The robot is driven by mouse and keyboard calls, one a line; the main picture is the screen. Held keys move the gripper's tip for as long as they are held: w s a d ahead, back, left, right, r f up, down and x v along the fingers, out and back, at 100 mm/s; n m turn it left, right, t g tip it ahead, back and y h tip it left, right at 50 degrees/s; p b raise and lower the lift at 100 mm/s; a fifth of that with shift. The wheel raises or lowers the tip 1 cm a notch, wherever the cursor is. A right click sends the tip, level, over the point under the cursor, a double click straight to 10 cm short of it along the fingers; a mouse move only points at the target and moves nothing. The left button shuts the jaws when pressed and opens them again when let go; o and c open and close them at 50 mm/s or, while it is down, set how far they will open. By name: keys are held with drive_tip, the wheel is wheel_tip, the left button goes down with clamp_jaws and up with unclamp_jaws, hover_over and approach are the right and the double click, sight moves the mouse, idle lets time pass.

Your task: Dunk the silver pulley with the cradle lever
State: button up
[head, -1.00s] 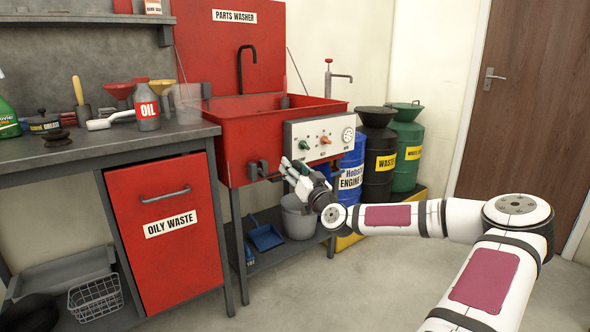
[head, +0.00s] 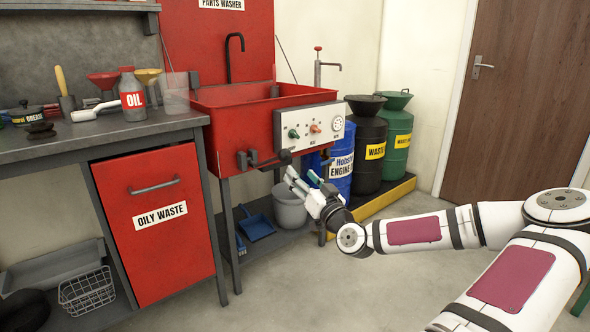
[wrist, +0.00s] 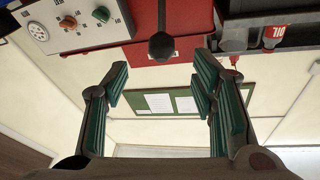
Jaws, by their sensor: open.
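The red parts washer (head: 215,128) has a black lever (head: 265,162) on the front of its basin, ending in a round knob (head: 285,156). I take this for the cradle lever. My gripper (head: 302,180) is open and empty, just below and right of the knob in the head view. In the wrist view the knob (wrist: 162,46) hangs ahead of my open fingers (wrist: 160,90), roughly centred between them and apart from them. The silver pulley is not visible; the basin's inside is mostly hidden by its front wall.
The control panel (head: 308,125) with knobs and a gauge sits right of the lever. A grey bucket (head: 290,210) and blue dustpan (head: 256,226) stand on the shelf below. The red oily waste cabinet (head: 150,245) is left; drums (head: 368,150) stand right.

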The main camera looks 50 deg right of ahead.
sight(290, 156)
drive_tip(key=shift+s+a+f, duration=0.1)
drive_tip(key=shift+s+a, duration=0.15)
drive_tip(key=shift+s, duration=0.2)
drive_tip(key=s+d+r+n+y+p, duration=0.3)
drive_tip(key=r+n+y+p, duration=0.15)
drive_tip(key=n+y, duration=0.35)
drive_tip(key=shift+n+g+h, duration=0.4)
drive_tip(key=shift+h, duration=0.3)
drive_tip(key=w+b, duration=0.1)
drive_tip(key=w, duration=0.3)
drive_tip(key=w+d+b, duration=0.1)
drive_tip(key=w, duration=0.3)
drive_tip(key=w+f+b, duration=0.1)
drive_tip(key=w, duration=0.3)
drive_tip(key=shift+w+d, duration=0.2)
drive_tip(key=shift+d, duration=0.05)
drive_tip(key=shift+w+d, duration=0.1)
drive_tip(key=shift+w, duration=0.7)
